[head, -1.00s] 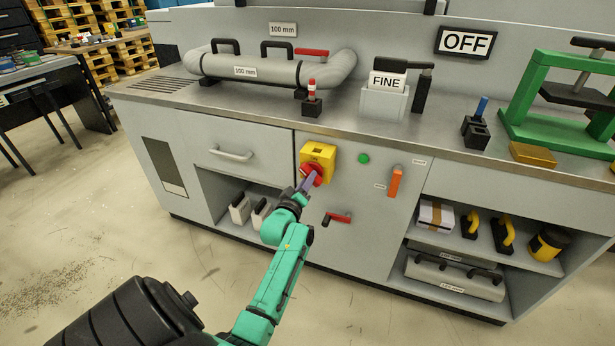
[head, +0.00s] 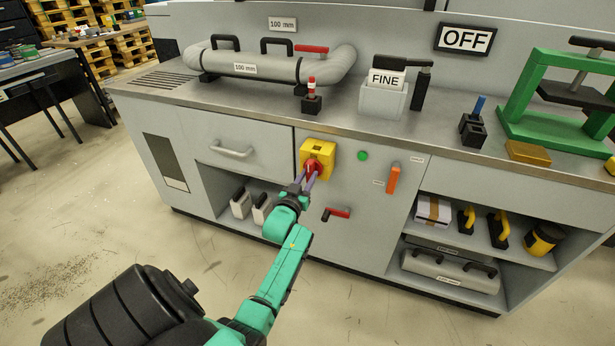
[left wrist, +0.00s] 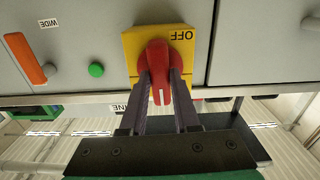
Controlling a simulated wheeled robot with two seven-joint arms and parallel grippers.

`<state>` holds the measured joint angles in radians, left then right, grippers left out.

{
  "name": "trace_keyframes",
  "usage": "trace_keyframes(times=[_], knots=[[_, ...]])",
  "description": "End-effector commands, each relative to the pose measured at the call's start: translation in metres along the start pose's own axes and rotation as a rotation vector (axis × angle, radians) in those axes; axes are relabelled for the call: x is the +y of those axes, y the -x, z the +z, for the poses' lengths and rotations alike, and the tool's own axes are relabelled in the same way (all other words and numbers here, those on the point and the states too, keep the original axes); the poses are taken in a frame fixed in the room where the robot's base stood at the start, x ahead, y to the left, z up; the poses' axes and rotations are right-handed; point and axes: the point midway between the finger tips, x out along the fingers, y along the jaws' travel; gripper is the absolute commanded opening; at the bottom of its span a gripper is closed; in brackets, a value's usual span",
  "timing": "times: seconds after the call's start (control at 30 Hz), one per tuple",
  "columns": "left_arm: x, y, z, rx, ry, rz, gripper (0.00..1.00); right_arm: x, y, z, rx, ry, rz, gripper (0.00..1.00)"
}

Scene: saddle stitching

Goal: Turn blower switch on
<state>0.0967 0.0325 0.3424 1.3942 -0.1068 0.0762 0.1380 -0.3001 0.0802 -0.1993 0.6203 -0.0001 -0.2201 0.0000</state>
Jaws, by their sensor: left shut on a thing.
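The rotary switch has a yellow plate (head: 320,147) on the grey cabinet front and a red knob (head: 312,166). In the left wrist view the knob (left wrist: 158,62) has a white mark towards the picture's bottom, and the plate (left wrist: 131,45) bears an upside-down OFF at its top right. My left gripper (head: 309,181) is shut on the red knob, with one finger on each side; both fingers show in the left wrist view (left wrist: 160,90). A sign (head: 465,40) above the counter reads OFF. My right gripper is not in view.
A green button (head: 362,156) and an orange lever (head: 393,180) sit to the right of the switch. A red-handled valve (head: 337,213) is below it. The metal counter edge (head: 345,145) runs above. A drawer with a handle (head: 231,151) is to the left.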

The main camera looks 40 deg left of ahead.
Motion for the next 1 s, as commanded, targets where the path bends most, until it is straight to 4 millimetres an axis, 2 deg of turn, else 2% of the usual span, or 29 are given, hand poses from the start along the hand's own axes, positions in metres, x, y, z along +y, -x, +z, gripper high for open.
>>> trace_keyframes(times=[0.6,0.63,0.7,1.0], knots=[[0.0003,0.0009,0.0037,-0.008,-0.051,0.000,0.00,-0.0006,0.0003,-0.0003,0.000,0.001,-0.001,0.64],[0.0003,0.0009,0.0037,-0.008,-0.051,0.000,0.34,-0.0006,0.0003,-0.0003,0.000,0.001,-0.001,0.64],[0.0003,0.0009,0.0034,-0.007,-0.050,0.000,0.60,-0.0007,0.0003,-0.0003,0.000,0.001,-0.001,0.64],[0.0001,0.0008,0.0014,-0.003,-0.049,0.000,0.60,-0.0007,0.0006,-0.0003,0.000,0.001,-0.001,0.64]])
